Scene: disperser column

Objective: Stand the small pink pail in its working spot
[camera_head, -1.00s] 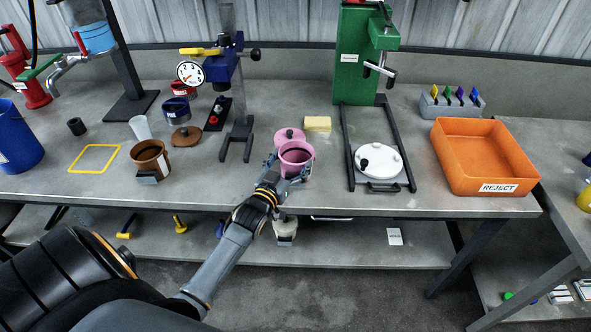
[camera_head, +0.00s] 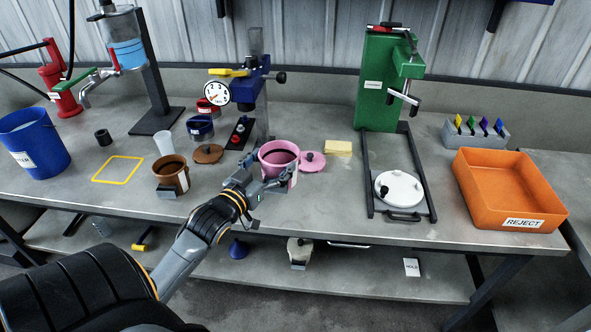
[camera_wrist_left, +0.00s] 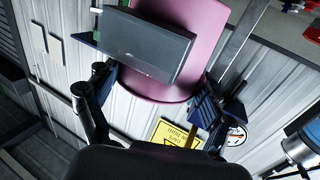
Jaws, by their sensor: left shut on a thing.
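The small pink pail (camera_head: 278,151) is upright with dark contents showing in its open top. My left gripper (camera_head: 268,184) is shut on it from the near side, on its dark grip block. In the left wrist view the pink pail wall (camera_wrist_left: 195,45) and the grey block (camera_wrist_left: 145,45) sit between the fingers (camera_wrist_left: 152,98). The pail stands before the blue disperser column (camera_head: 249,88) and hides part of its foot; whether it clears the bench is hard to tell. A pink lid (camera_head: 312,162) lies just right of it. My right gripper is out of view.
A brown pot (camera_head: 171,173), a brown lid (camera_head: 208,153) and a white cup (camera_head: 163,142) stand left of the pail. A yellow sponge (camera_head: 338,147) and green press (camera_head: 380,85) are right. A yellow outline (camera_head: 118,170) marks bare bench at left.

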